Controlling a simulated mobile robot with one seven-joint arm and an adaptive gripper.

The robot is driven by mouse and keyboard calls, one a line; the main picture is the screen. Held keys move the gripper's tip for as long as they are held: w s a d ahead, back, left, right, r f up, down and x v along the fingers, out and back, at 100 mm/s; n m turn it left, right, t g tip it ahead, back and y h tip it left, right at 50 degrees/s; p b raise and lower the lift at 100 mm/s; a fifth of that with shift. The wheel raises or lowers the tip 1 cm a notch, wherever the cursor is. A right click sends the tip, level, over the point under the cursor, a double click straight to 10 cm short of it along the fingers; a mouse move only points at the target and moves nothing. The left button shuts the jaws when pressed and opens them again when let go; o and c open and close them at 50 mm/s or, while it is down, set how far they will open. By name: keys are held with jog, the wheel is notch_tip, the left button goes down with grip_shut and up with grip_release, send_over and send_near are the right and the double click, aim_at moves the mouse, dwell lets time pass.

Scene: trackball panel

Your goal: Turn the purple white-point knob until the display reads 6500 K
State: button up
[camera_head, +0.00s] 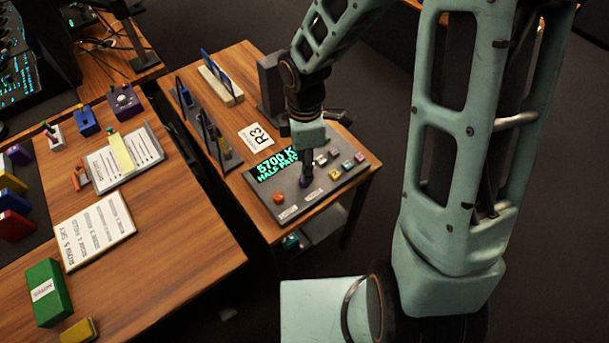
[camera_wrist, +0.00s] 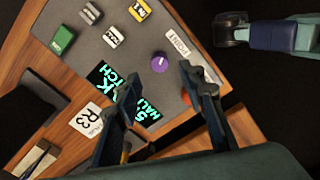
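The purple knob (camera_wrist: 159,62) has a small white mark on top and stands on the grey panel (camera_wrist: 195,28). In the head view the knob (camera_head: 303,182) is partly hidden beneath my gripper. The display (camera_head: 278,165) reads "5700 K" with "HALF PATCH" below it in cyan. In the wrist view the display (camera_wrist: 103,75) is partly covered by one finger. My gripper (camera_wrist: 160,74) is open, with its two fingers apart on either side of the knob in the picture. I see a gap around the knob and cannot tell the remaining height.
An orange button (camera_head: 278,198) sits near the knob, partly behind a finger in the wrist view. Several coloured keys (camera_head: 334,163) line the panel's right part. An R3 card (camera_head: 257,137) lies behind the panel. The left table (camera_head: 165,230) holds papers and coloured blocks.

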notch_tip(320, 180, down, 6)
jog(key=shift+b, duration=0.45)
jog(key=shift+c, duration=0.4)
grip_shut()
